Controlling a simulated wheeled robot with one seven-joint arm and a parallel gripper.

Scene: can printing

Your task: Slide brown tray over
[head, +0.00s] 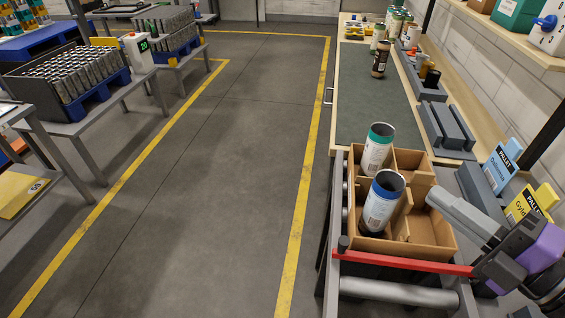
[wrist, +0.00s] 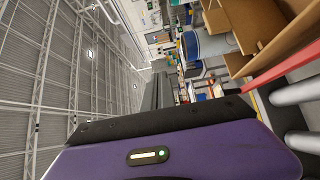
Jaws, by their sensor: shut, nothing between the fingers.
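The brown tray (head: 425,240) is a divided cardboard box on the roller conveyor at the lower right of the head view. A can with a green rim (head: 376,150) stands in its back left part and a can with a blue rim (head: 382,200) in its front left part. The right compartments look empty. My gripper (head: 440,200) is shut and empty, its grey fingers reaching over the tray's right side. I cannot tell whether they touch it. In the wrist view the tray (wrist: 262,32) shows at the upper right, beside my gripper (wrist: 165,90).
A red bar (head: 405,262) crosses in front of the tray, above bare rollers (head: 400,291). Beyond the tray lies a green mat (head: 372,100), mostly clear, with a dark brown bottle (head: 380,60) near its far end. Blue and yellow pallet signs (head: 502,165) stand at the right.

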